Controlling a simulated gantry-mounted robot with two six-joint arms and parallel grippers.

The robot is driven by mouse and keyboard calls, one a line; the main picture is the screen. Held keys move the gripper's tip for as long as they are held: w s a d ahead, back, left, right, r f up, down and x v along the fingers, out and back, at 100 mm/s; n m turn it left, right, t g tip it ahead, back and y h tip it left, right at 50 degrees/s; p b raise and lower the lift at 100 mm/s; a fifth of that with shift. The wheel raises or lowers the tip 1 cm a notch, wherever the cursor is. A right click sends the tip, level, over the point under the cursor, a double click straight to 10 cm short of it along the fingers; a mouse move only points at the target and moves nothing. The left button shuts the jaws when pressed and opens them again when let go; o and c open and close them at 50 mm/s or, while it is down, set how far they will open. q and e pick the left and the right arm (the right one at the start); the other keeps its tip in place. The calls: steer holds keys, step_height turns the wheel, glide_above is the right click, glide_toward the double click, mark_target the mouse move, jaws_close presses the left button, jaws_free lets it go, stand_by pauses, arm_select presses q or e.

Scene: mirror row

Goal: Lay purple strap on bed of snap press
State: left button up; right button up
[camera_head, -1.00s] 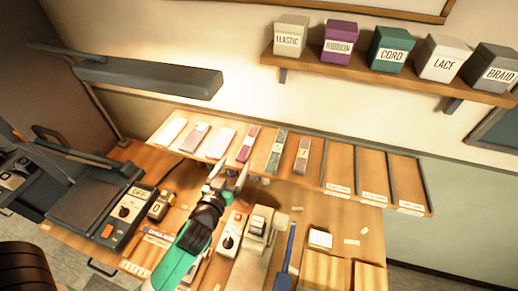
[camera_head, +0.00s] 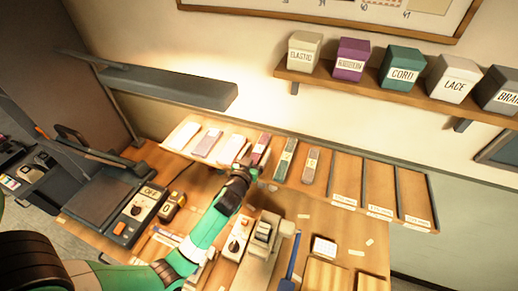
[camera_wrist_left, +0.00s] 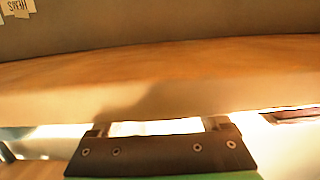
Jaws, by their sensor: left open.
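The purple strap (camera_head: 263,142) lies on the sloped wooden rack, beside pale and grey strips. My left gripper (camera_head: 247,162) is open at the strap's lower end in the head view; whether it touches the strap cannot be told. In the left wrist view its two fingers (camera_wrist_left: 157,127) stand apart, with a bright pale patch between them and a wooden edge ahead; the strap cannot be made out there. The beige device (camera_head: 264,236) on the bench, below the rack, looks like the snap press; its bed is hard to make out. My right gripper is not in view.
A dark flat-plated machine (camera_head: 103,200) with a dial box stands at left, by a yellow-black tape measure (camera_head: 173,207). A grey lamp bar (camera_head: 170,85) overhangs the bench. Labelled boxes sit on a wall shelf (camera_head: 400,92). The rack's right slots (camera_head: 378,185) are empty.

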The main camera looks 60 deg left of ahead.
arm_select(q)
jaws_close()
stand_by(0.4)
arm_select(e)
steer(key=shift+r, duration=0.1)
